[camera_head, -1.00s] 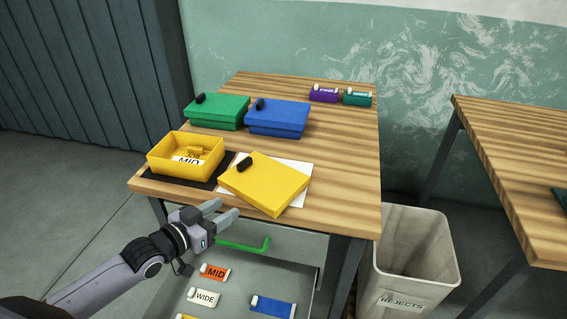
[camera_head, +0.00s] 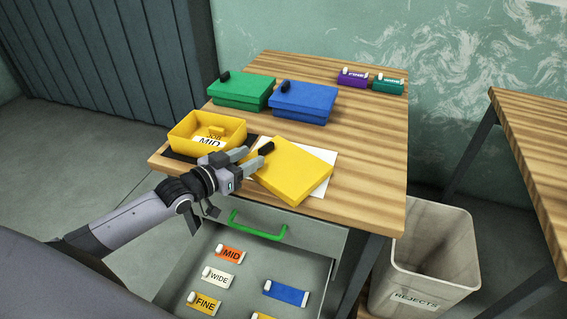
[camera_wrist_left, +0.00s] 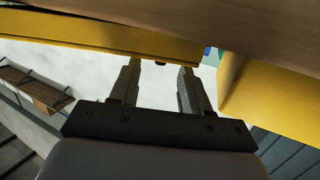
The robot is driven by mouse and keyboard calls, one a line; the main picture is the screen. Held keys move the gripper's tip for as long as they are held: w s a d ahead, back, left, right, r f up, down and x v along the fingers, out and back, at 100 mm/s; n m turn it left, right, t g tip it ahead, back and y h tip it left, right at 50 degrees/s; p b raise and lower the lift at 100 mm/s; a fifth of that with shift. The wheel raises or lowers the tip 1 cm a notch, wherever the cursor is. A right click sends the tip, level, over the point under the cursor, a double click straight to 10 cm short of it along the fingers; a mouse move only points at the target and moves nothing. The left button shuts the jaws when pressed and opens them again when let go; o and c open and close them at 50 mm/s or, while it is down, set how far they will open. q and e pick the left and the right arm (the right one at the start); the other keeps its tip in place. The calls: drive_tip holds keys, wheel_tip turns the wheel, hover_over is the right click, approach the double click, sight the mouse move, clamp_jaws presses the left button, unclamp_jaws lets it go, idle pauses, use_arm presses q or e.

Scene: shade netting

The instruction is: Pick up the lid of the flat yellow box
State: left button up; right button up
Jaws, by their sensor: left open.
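The yellow lid (camera_head: 295,172), flat with a black knob (camera_head: 266,148) near its far left corner, lies askew on a white sheet (camera_head: 326,158) at the table's front. The open yellow box (camera_head: 180,140) stands left of it, holding a piece labelled MID. My left gripper (camera_head: 255,157) is open, its fingertips by the lid's left edge, close to the knob. I cannot tell if they touch it. In the left wrist view nothing is between the fingers (camera_wrist_left: 157,75); the lid (camera_wrist_left: 100,35) seems to be at upper left and the box (camera_wrist_left: 275,95) at right.
Green (camera_head: 240,92) and blue (camera_head: 303,103) lidded boxes stand behind. Purple (camera_head: 353,78) and teal (camera_head: 388,86) pieces lie at the back. Below, an open drawer (camera_head: 240,268) with a green handle (camera_head: 257,228) holds several labelled pieces. A rejects bin (camera_head: 425,265) stands right.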

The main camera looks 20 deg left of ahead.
sight(259, 151)
use_arm(q)
drive_tip(key=shift+x, duration=2.25)
drive_tip(key=shift+r, duration=0.2)
clamp_jaws()
